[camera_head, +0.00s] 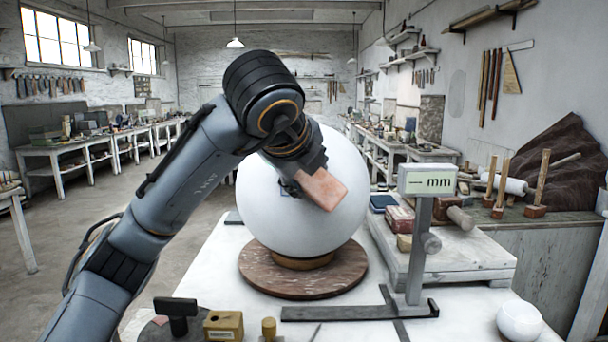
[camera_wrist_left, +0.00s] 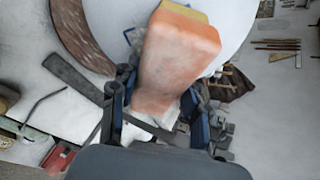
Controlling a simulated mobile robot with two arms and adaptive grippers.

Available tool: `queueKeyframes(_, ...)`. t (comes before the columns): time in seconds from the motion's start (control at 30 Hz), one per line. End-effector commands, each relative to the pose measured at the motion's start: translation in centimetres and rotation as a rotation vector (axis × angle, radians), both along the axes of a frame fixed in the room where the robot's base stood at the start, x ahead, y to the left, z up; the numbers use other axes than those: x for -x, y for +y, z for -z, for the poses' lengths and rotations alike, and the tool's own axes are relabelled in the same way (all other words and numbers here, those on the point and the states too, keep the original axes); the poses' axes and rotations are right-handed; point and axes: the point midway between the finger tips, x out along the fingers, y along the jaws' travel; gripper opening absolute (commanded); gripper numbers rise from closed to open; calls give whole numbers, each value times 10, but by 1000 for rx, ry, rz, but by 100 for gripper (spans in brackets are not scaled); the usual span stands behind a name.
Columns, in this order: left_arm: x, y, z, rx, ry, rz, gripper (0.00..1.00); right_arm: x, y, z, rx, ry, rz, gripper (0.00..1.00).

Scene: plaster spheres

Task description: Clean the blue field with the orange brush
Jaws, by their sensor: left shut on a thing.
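My left gripper (camera_head: 303,178) is shut on the orange brush (camera_head: 324,189), a block with a pale orange body. In the left wrist view the brush (camera_wrist_left: 178,50) stands between the two dark fingers, its yellowish far end against or just in front of the white plaster sphere (camera_head: 258,213). I cannot tell whether it touches. A small piece of blue outline, likely the blue field (camera_wrist_left: 133,36), shows on the sphere left of the brush; the brush and gripper hide the rest. My right gripper is in neither view.
The sphere rests on a round wooden turntable (camera_head: 262,279) on a white table. A gauge marked "mm" (camera_head: 428,181) stands close on the right, its dark base in front. A small white ball (camera_head: 519,321) and wooden blocks (camera_head: 223,326) lie along the front edge.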

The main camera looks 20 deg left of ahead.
Motion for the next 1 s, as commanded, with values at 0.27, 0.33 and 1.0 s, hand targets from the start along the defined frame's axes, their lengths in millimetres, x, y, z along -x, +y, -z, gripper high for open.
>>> queueKeyframes(0.27, -2, -12, 10, 0, -1, 0, 10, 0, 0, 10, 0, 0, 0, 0)
queueKeyframes(0.33, -2, -13, 11, 0, -1, 0, 10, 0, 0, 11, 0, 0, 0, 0)
queueKeyframes(1.0, -3, -18, 14, 1, -3, -2, 10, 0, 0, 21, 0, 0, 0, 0)
